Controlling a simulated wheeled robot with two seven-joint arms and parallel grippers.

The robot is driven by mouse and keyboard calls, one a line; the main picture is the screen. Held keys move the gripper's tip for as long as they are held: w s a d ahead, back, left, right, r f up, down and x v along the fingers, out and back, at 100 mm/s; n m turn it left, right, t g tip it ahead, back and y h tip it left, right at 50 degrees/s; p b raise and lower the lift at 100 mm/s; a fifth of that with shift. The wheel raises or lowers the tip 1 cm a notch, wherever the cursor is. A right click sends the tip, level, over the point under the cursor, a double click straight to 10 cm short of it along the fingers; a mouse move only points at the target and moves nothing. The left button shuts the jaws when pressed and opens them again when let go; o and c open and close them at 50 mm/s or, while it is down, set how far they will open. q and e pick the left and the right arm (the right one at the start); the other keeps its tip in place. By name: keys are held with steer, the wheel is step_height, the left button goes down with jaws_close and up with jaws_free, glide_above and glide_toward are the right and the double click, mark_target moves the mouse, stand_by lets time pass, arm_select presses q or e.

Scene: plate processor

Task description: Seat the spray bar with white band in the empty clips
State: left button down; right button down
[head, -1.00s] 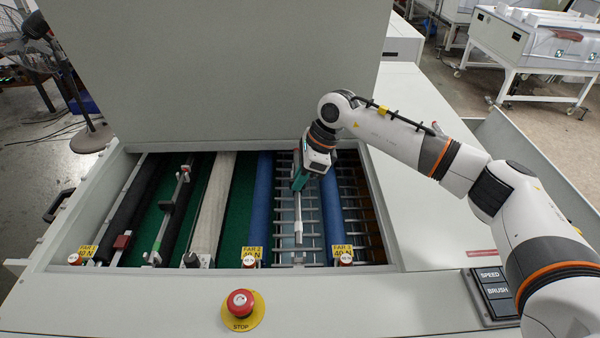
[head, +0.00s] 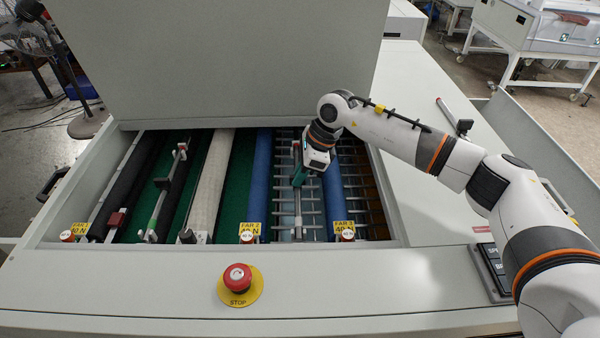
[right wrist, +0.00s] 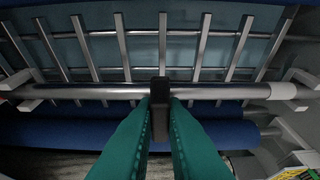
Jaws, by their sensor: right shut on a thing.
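The spray bar with white band (right wrist: 215,91) lies level across the right wrist view, with its white band (right wrist: 282,91) near the right end. My right gripper (right wrist: 160,112) is shut on the dark tab at the bar's middle. A pale clip (right wrist: 35,90) is at the bar's left end and another clip (right wrist: 300,88) is at its right end. I cannot tell whether the ends sit fully in them. In the head view my right gripper (head: 300,176) reaches down into the open bay, and the bar (head: 298,204) runs toward me below it. My left gripper is not in view.
Blue rollers (head: 261,180) and (head: 333,192) flank the bar, over metal slats (head: 314,215). A further bar (head: 452,115) lies on the right deck. A red stop button (head: 238,276) is in front.

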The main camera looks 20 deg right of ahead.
steer(key=c, duration=1.4)
jaws_free()
steer(key=b+v, duration=0.3)
steer(key=v, duration=0.9)
steer(key=shift+s+f, duration=0.1)
steer(key=shift+f, duration=0.05)
